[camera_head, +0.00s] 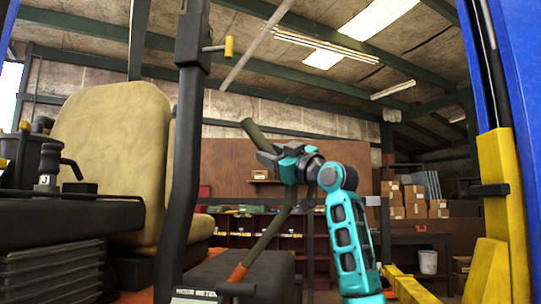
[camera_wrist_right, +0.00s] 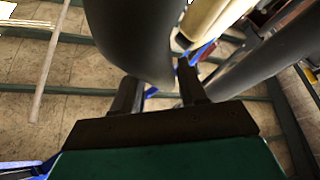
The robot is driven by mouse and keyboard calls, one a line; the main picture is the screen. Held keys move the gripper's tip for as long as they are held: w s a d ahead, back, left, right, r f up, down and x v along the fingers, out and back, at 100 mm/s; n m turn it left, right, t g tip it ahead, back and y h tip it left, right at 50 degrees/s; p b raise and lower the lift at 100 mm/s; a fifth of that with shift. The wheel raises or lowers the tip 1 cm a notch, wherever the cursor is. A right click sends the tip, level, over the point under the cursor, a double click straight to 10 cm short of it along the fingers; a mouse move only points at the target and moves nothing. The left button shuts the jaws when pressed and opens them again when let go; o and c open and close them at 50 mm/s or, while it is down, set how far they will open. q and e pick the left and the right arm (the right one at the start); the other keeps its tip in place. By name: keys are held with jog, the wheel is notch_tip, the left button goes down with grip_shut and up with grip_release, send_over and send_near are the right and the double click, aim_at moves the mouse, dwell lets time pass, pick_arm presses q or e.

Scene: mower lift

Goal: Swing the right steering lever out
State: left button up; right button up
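The right steering lever (camera_head: 267,238) is a dark olive bar with an orange section near its foot. It rises beside the seat, bends behind my gripper and ends in a tilted upper part (camera_head: 250,130). My right gripper (camera_head: 266,153) is at this bend, and the gripper and wrist hide part of the bar. In the right wrist view, a thick dark tube (camera_wrist_right: 135,35) reaches down to the gripper's two black fingers (camera_wrist_right: 157,80). The fingers are apart, with background showing between them. I cannot tell whether they touch the tube. My left gripper is not in view.
A black upright post (camera_head: 184,150) with a yellow-handled pin stands left of the lever. A beige seat (camera_head: 110,150) is behind it. A blue lift column (camera_head: 515,80) and yellow lift parts (camera_head: 500,180) stand at the right. Shelves and boxes (camera_head: 415,200) are farther back.

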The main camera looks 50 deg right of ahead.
jog(key=shift+o, duration=0.8)
jog(key=shift+s+d, duration=0.15)
jog(key=shift+s, duration=0.05)
jog(key=shift+o, duration=0.6)
jog(key=shift+w, duration=0.1)
jog(key=shift+s+f, duration=0.15)
jog(key=shift+s, duration=0.15)
jog(key=b+v, duration=0.5)
jog(key=v, duration=0.7)
jog(key=shift+s, duration=0.1)
